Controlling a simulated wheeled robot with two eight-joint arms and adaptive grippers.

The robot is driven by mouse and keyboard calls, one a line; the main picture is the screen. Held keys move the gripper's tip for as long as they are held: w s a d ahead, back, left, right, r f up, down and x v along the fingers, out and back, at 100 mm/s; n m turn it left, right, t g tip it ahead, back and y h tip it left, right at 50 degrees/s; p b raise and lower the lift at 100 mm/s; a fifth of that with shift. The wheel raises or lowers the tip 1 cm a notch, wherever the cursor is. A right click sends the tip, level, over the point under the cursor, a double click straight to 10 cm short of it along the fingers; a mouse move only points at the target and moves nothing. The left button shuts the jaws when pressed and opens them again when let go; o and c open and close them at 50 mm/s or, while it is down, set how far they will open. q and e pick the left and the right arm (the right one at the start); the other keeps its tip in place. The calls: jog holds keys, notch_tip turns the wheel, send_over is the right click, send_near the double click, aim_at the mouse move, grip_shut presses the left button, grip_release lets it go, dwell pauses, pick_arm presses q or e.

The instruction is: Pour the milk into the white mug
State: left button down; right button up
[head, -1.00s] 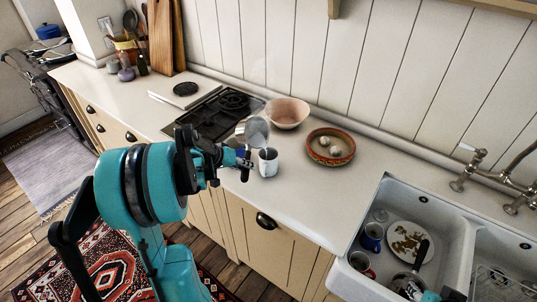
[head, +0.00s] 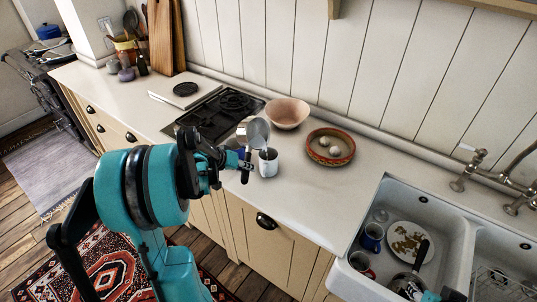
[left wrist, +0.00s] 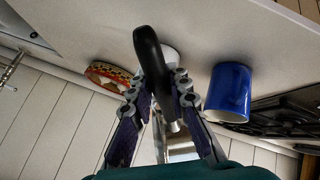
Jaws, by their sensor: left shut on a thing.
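My left gripper (head: 246,163) is shut on the pan's black handle, which also shows in the left wrist view (left wrist: 149,55) between the fingers (left wrist: 160,90). The white mug stands upright on the counter near its front edge, partly hidden behind the handle in the left wrist view (left wrist: 173,56). Whether milk is inside the mug I cannot tell.
A blue mug (left wrist: 230,90) stands close by, mostly hidden in the head view. The black hob (head: 215,112), a pink bowl (head: 287,113) and a red-rimmed dish (head: 331,147) are behind. The sink (head: 369,208) at right holds dirty dishes. Counter right of the mug is clear.

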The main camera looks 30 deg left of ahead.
pick_arm(q)
jog(key=shift+y, duration=0.6)
dwell(0.5)
